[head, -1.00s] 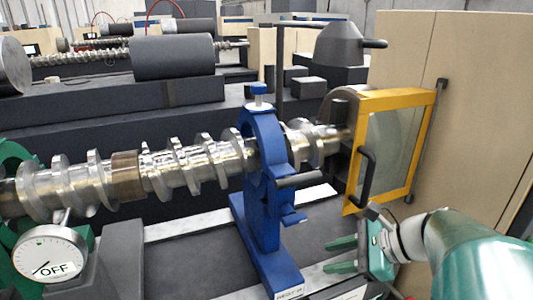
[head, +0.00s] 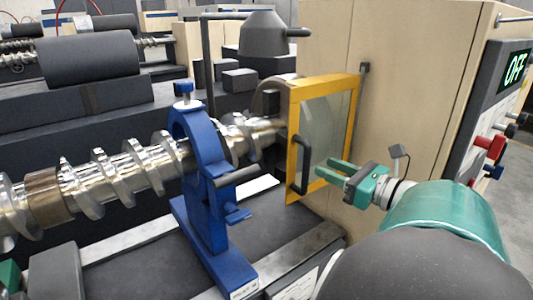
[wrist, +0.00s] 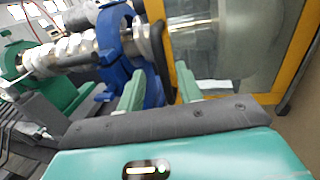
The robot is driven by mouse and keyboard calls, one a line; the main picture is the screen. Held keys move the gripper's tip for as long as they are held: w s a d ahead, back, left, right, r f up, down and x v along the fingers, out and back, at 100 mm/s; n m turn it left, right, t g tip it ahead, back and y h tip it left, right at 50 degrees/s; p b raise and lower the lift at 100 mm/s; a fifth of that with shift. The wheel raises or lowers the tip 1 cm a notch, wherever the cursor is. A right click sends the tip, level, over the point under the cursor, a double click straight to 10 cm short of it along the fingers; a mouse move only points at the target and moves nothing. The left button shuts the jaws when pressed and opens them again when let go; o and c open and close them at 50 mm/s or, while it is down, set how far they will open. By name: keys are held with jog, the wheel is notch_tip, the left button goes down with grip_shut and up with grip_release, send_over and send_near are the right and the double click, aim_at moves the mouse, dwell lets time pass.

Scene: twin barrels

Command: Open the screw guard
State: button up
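The screw guard (head: 293,150) is a yellow-framed clear panel at the right end of the metal screw (head: 120,170). A black handle (head: 303,165) stands upright on its left side. My gripper (head: 330,169) is open, with its green fingers pointing left just right of the handle in the head view. In the wrist view my gripper (wrist: 157,90) is open in front of the guard's clear panel (wrist: 225,40) and yellow frame. The dark handle (wrist: 160,50) shows there between the finger directions, beyond the tips. I see no contact with the handle.
A blue steady rest (head: 205,180) surrounds the screw to the left of the guard. A beige cabinet (head: 400,90) stands behind it, with a control panel (head: 495,120) reading OFF at the right.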

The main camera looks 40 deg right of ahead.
jog(key=x, duration=0.7)
jog(key=shift+c, duration=0.2)
grip_shut()
